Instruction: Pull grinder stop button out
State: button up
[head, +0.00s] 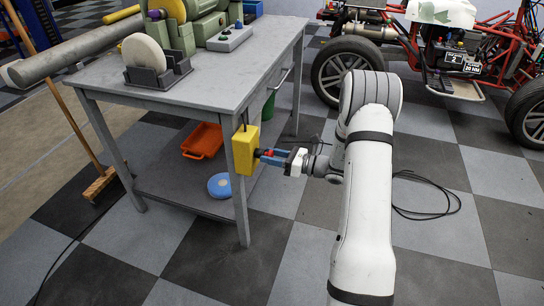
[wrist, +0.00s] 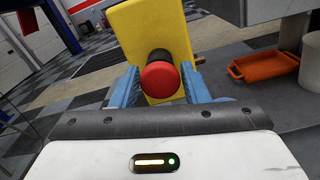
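The grinder stop button is a red mushroom head (wrist: 160,78) on a yellow box (wrist: 155,25), in the middle of the wrist view. The yellow box (head: 245,149) is fixed at the front right leg of the grey bench in the head view. My gripper (head: 266,155) is level with the box. Its blue fingers (wrist: 160,85) stand on either side of the red head, with narrow gaps seeming to show on both sides. The gripper looks open around the button. In the head view the button is mostly hidden by the fingers.
The grey bench (head: 262,62) carries a green bench grinder (head: 190,30) and a grey control box with buttons (head: 231,38). An orange tray (head: 203,141) and a blue disc (head: 220,186) are on the lower shelf. A black cable (head: 430,213) lies on the floor. A red-framed vehicle (head: 455,60) stands behind.

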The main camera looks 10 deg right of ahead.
grip_shut()
jog(key=shift+s+d+r+p, duration=0.1)
jog(key=shift+s+d+p, duration=0.1)
jog(key=shift+d+p, duration=0.3)
jog(key=shift+s, duration=0.1)
jog(key=shift+o, duration=2)
grip_release()
jog(key=p+v, duration=0.1)
jog(key=v, duration=0.7)
